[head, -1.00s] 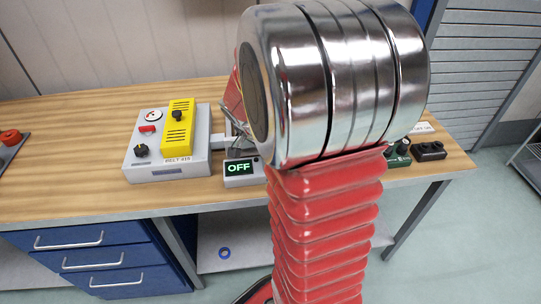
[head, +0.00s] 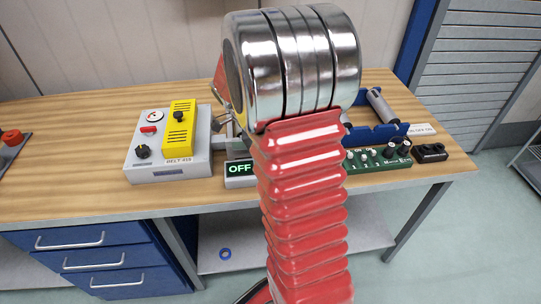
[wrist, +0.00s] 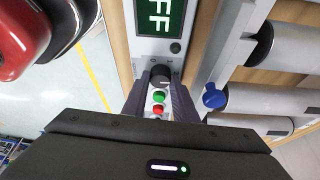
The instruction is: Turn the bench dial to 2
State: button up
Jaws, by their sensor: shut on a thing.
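A grey control unit (wrist: 143,48) stands on the bench with a green-lettered display (wrist: 161,15). In the head view this display (head: 239,169) reads OFF. Below the display in the wrist view is a black dial (wrist: 160,74), with a green button (wrist: 158,96) and a red button (wrist: 158,109) beyond it. My gripper (wrist: 160,82) has its dark fingers on either side of the dial and is shut on it. Any pointer mark on the dial is too small to read. In the head view my arm hides the dial and the gripper.
A grey box (head: 140,170) with a yellow cover (head: 179,128) and its own black knob (head: 142,152) stands left. A green panel (head: 378,162), a black block (head: 430,152) and a blue-framed roller (head: 378,101) are at right. Rollers (wrist: 270,98) lie close right of my gripper.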

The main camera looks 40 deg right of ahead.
jog(key=shift+w+m, duration=0.1)
jog(key=shift+m, duration=0.2)
jog(key=o, duration=1)
jog(key=v, duration=1.3)
jog(key=shift+w+r, duration=0.2)
jog(key=shift+r, duration=0.15)
